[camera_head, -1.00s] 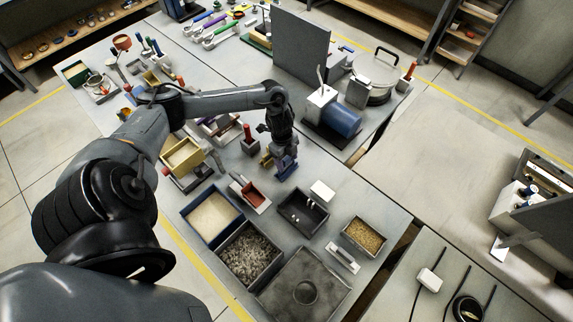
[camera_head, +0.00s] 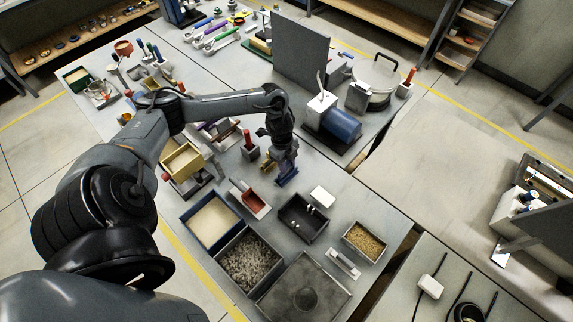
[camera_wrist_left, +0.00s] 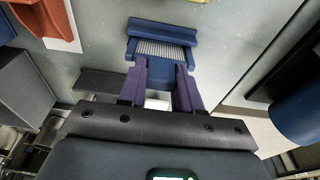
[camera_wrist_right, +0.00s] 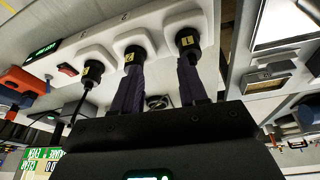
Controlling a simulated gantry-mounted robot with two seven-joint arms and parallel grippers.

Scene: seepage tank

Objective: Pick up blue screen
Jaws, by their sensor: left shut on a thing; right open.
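The blue screen (camera_wrist_left: 162,35) shows in the left wrist view as a blue frame with a pale ribbed panel. Its handle end sits between the two fingers of my left gripper (camera_wrist_left: 162,85), which is shut on it. In the head view the blue screen (camera_head: 287,176) shows below my left gripper (camera_head: 286,158), over the grey bench. I cannot tell whether it touches the bench. My right gripper (camera_wrist_right: 158,85) is open in the right wrist view, in front of a pale panel with black plugs (camera_wrist_right: 135,58). It is not clearly seen in the head view.
A red scoop (camera_head: 252,200), a black tray (camera_head: 302,222) and a white block (camera_head: 322,196) lie near the screen. A blue cylinder on a machine (camera_head: 343,124) stands to the right. Bins of sand (camera_head: 213,222) and gravel (camera_head: 250,258) are nearer. Bare bench lies around the screen.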

